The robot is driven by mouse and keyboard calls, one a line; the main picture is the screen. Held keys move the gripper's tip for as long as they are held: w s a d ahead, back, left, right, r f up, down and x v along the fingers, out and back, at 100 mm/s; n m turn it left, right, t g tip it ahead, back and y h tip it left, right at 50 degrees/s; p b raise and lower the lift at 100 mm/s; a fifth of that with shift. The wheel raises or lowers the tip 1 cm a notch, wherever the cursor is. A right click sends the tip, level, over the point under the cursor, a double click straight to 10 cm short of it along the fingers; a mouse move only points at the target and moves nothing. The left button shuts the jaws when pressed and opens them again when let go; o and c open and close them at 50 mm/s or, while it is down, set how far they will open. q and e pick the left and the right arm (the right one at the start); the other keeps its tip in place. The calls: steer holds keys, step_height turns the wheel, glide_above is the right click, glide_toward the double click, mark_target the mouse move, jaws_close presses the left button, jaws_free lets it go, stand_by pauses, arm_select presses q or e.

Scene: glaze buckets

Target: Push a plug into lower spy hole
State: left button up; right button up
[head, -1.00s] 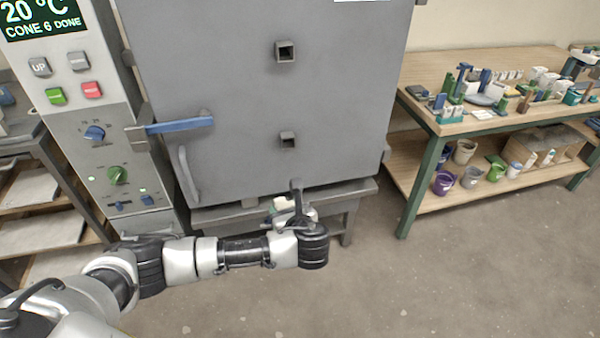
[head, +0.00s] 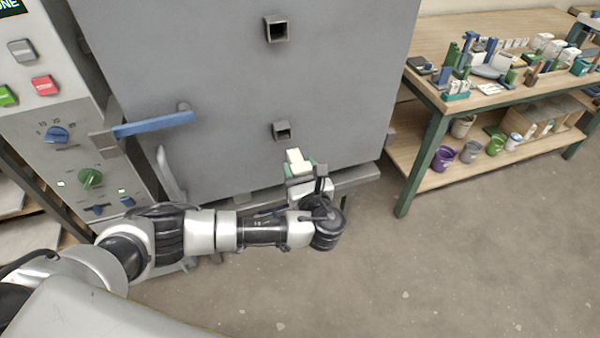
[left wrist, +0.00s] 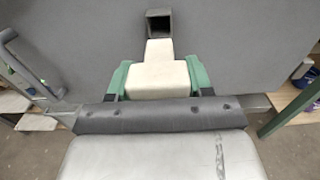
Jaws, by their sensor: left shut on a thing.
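The kiln door (head: 220,80) is a grey panel with two square spy holes. The upper spy hole (head: 277,29) is an open dark tube. The lower spy hole (head: 282,130) is also open and dark; it shows at the top of the left wrist view (left wrist: 159,22). My left gripper (head: 300,170) is shut on a cream plug (head: 296,158), just below the lower spy hole. In the left wrist view the plug (left wrist: 158,72) sits between green finger pads, its narrow end toward the hole. Whether they touch is not clear. My right gripper is not in view.
A blue door handle (head: 153,124) sticks out left of the holes, beside the control panel (head: 60,110). A wooden workbench (head: 425,85) with small tools stands right, with buckets on its lower shelf (head: 425,175). The floor between is clear.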

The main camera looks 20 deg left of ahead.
mark_target(291, 151)
arm_select(q)
steer(key=x, duration=0.1)
steer(key=b+x, duration=0.2)
steer(key=shift+w+a+f, duration=0.25)
steer(key=shift+w, duration=0.05)
steer(key=shift+w+a+b, duration=0.25)
steer(key=shift+w+b, duration=0.1)
steer(key=shift+b, duration=0.2)
steer(key=shift+w+a+r, duration=0.1)
steer(key=shift+w+r, duration=0.1)
steer(key=shift+r+p, duration=0.1)
steer(key=shift+p, duration=0.35)
steer(key=shift+w, duration=0.1)
steer(key=shift+w+a, duration=0.2)
steer(key=shift+w+a, duration=0.1)
